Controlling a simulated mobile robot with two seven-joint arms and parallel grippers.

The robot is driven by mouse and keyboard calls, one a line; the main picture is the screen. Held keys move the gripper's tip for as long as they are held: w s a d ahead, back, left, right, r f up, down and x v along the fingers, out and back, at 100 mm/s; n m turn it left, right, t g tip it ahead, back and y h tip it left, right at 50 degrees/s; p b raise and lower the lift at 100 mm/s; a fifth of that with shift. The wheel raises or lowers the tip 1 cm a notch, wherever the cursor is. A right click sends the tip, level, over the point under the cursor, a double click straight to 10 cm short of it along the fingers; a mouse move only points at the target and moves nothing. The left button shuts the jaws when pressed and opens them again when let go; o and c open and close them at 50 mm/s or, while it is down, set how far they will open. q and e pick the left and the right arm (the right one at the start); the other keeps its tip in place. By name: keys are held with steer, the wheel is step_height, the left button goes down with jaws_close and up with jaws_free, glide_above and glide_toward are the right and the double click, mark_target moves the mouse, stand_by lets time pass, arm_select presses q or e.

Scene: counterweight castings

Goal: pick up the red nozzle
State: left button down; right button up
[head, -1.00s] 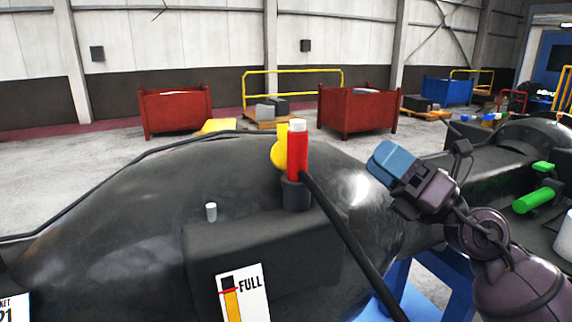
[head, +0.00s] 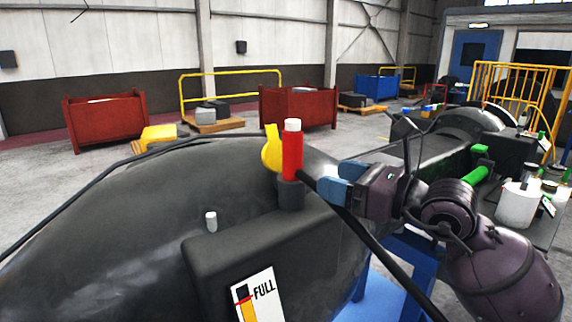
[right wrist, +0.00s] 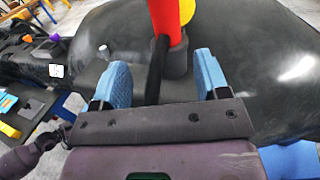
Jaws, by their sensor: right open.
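The red nozzle (head: 293,155) stands upright with a white cap in a dark holder (head: 290,194) on the big black casting (head: 120,215). A yellow part (head: 270,150) is right beside it. A black hose (head: 375,245) runs from near its base to the lower right. My right gripper (head: 342,181) is open, just right of the holder and lower than the nozzle's middle. In the right wrist view, the nozzle (right wrist: 166,14) is ahead of the spread blue fingers (right wrist: 163,80), and the hose shows between them. The nozzle's top is cut off there. My left gripper is out of view.
A small grey peg (head: 211,222) and a FULL gauge label (head: 258,298) are on the near casting. Green handles (head: 475,180) and a white container (head: 517,203) are at the right. Red bins (head: 298,107) stand on the floor behind.

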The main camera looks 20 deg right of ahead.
mark_target(301, 165)
steer(key=x, duration=0.4)
steer(key=shift+w+a+p, duration=0.15)
steer(key=shift+w+p, duration=0.25)
steer(key=x, duration=0.2)
steer(key=p+x, duration=0.1)
steer(key=x, duration=0.2)
steer(key=shift+w+d+r, duration=0.2)
steer(key=shift+d, duration=0.1)
steer(key=shift+w+a, duration=0.25)
steer(key=shift+w, duration=0.05)
steer(key=c, duration=0.9)
